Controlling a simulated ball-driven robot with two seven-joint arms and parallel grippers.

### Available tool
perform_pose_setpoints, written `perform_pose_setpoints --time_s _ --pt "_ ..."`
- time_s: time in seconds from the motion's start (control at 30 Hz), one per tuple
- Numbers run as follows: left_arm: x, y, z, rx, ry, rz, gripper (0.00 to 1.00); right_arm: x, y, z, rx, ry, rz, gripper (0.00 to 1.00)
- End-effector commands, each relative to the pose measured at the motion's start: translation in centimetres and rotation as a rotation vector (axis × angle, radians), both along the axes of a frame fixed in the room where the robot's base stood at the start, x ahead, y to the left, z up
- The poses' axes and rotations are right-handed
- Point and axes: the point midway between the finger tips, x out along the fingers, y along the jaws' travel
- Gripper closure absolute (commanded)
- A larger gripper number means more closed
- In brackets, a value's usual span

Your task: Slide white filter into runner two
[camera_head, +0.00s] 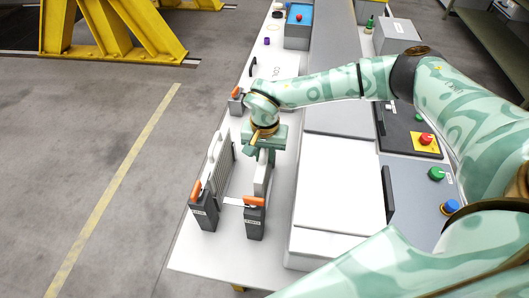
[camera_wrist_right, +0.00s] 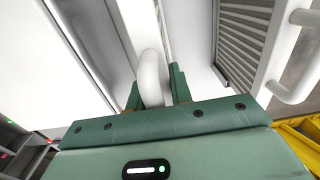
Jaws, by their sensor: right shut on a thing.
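My right gripper (camera_head: 262,150) is above the white table and points down. It is shut on the handle of a white filter (camera_head: 262,173), which hangs upright and edge-on below it. In the right wrist view the two green fingers (camera_wrist_right: 155,92) sit either side of the curved white handle (camera_wrist_right: 152,72). A second, ribbed white filter (camera_head: 219,160) stands to the left, with its grille (camera_wrist_right: 240,45) at the right of the wrist view. Dark posts with orange levers stand at the near ends, one left (camera_head: 204,210) and one right (camera_head: 254,220). The held filter's lower edge is hard to make out. My left gripper is not in view.
Another orange-levered post (camera_head: 236,103) stands farther back. A white raised surface (camera_head: 334,190) lies right of the held filter, with button panels (camera_head: 425,200) beyond. A blue bin (camera_head: 298,28) is at the far end. The table's near left corner is clear.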

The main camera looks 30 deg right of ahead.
Motion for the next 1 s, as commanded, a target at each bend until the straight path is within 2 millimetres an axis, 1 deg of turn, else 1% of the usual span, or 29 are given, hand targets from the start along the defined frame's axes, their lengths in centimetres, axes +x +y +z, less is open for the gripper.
perform_pose_setpoints --time_s 0.97,1.0 --pt "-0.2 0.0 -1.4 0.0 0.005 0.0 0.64 0.0 0.0 -2.5 0.0 0.001 0.0 1.0" --pt "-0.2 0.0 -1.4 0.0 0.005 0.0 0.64 0.0 0.0 -2.4 0.0 0.0 0.0 0.7"
